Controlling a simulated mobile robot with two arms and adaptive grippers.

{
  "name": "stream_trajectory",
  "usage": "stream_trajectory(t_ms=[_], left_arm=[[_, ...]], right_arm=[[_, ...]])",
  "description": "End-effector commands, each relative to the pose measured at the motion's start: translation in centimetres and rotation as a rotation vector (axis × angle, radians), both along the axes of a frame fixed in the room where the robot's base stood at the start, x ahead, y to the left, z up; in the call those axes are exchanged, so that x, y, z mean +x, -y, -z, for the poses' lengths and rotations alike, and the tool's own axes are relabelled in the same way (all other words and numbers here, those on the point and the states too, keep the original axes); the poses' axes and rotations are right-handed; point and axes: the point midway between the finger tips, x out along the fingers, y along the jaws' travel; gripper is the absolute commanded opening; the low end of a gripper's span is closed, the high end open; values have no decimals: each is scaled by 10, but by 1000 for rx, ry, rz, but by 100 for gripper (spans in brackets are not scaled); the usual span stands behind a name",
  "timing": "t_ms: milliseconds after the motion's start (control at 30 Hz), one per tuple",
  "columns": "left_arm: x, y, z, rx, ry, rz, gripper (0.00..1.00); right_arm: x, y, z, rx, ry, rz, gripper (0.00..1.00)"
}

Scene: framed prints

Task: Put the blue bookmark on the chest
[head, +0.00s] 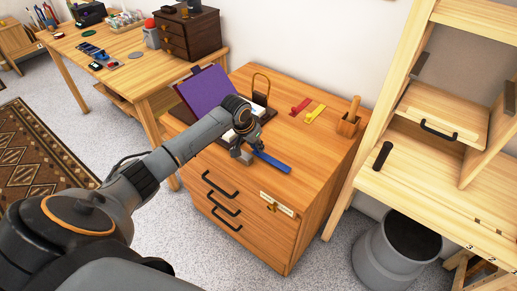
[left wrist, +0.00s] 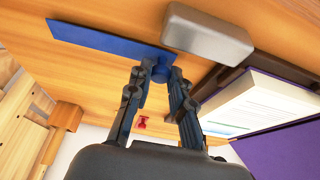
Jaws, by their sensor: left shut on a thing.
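The blue bookmark (head: 272,162) is a flat strip near the front edge of the wooden drawer cabinet (head: 318,160). It also shows in the left wrist view (left wrist: 105,37), with a round blue knob at one end. My left gripper (head: 257,146) is shut on that knob end; its fingertips (left wrist: 161,76) meet there. I cannot tell whether the strip touches the cabinet top. A small dark brown chest (head: 188,33) with drawers stands on the desk at the back left. My right gripper is not in view.
A grey block (head: 242,156) sits close beside the gripper. A purple board (head: 207,92) stands left of it. A shelf (head: 440,180) stands right; a grey bin (head: 385,262) is on the floor.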

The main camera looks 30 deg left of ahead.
Motion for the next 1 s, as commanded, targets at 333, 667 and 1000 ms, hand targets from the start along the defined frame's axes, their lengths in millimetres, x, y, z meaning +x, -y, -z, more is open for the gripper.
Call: stream_trajectory(t_ms=[333, 667, 1000], left_arm=[[-30, 10, -61, 4, 4, 5, 0], [-97, 34, -104, 4, 0, 4, 0], [-130, 46, -120, 0, 1, 1, 0]], right_arm=[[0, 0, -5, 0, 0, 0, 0], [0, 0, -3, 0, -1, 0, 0], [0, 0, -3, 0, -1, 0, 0]])
